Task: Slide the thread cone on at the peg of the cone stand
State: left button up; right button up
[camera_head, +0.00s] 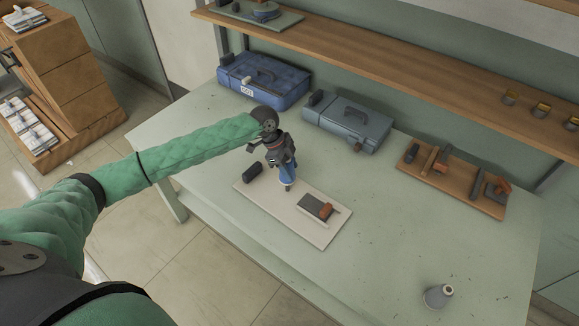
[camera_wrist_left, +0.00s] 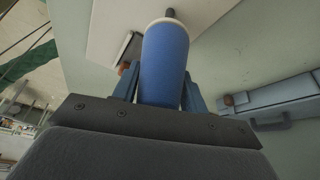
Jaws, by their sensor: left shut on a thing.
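The blue thread cone (camera_head: 287,174) is held in my left gripper (camera_head: 284,165), above the pale board on the table. In the left wrist view the blue cone (camera_wrist_left: 165,65) lies between both fingers, with a cream rim at its far end. A short dark peg-like tip (camera_wrist_left: 170,13) shows just beyond that rim. I cannot tell whether the cone is around the peg or only in line with it. The pale board (camera_head: 268,206), seemingly the base of the cone stand, lies flat under the gripper. My right gripper is not in view.
A blue case (camera_head: 265,82) and grey case (camera_head: 347,121) stand behind. A tool board (camera_head: 455,182) is at right. A grey cone (camera_head: 438,295) stands near the front right.

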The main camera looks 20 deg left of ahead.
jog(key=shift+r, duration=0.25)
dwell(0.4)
pick_arm(q)
jog(key=shift+f+b, duration=1)
jog(key=shift+f, duration=2.3)
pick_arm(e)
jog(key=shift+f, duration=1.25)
pick_arm(q)
jog(key=o, duration=1.1)
jog(key=shift+a+r, duration=0.1)
jog(key=b+v, duration=0.2)
jog(key=v, duration=0.4)
jog(key=shift+r+b, duration=0.1)
jog(key=shift+b, duration=0.25)
jog(key=shift+a+r, duration=0.25)
jog(key=shift+r, duration=0.4)
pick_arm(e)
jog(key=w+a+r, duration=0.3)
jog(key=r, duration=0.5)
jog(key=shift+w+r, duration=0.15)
pick_arm(q)
jog(key=shift+a, duration=0.1)
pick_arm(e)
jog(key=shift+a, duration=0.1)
